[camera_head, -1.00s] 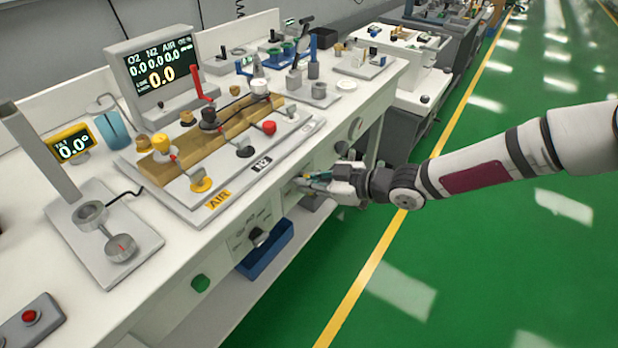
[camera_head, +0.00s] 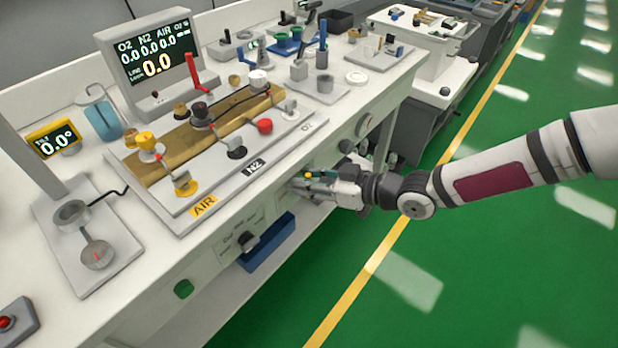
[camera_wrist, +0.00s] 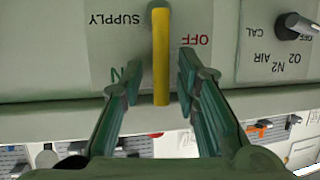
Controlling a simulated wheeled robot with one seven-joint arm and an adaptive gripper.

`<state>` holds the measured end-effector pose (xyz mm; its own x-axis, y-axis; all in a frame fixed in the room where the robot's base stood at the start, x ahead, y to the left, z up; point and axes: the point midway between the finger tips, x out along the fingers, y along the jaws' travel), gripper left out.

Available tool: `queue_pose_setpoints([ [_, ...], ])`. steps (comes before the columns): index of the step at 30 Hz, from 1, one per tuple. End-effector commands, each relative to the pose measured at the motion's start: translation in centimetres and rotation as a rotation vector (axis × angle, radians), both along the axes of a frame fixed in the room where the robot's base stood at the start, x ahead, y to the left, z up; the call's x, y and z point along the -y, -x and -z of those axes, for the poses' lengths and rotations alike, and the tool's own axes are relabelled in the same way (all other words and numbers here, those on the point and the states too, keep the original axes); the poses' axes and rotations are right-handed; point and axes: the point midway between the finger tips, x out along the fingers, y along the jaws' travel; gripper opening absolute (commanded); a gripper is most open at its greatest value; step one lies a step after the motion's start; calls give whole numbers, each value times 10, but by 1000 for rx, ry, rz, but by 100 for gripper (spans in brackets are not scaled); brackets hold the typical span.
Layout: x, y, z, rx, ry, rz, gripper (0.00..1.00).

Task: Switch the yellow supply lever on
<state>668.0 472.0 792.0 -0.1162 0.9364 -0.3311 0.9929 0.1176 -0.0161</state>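The yellow supply lever (camera_wrist: 160,60) sits on the cart's front panel, upright in the wrist view, where the panel lettering is upside down. The OFF label (camera_wrist: 197,40) is to its right; the ON label (camera_wrist: 128,72) is to its left, partly hidden by a finger. My gripper (camera_wrist: 160,75) is open, with one finger on each side of the lever and a visible gap on both sides. In the head view my gripper (camera_head: 303,178) is at the front panel below the N2 label, and a small yellow spot shows there.
A dark selector knob (camera_wrist: 294,25) sits beside the supply panel. The bench top carries a gas block (camera_head: 165,168) with several valves and a display (camera_head: 160,55) reading zeros. A blue bin (camera_head: 268,243) is below the front panel. Green floor is free at right.

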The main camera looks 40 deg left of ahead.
Motion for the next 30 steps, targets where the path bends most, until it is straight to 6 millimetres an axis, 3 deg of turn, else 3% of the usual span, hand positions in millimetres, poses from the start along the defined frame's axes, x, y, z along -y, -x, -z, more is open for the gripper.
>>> queue_pose_setpoints([
  [11, 6, -2, -2, 2, 0, 2, 31],
  [24, 81, -12, -29, 3, 1, 3, 31],
  [30, 105, -15, -37, 3, 1, 2, 31],
])
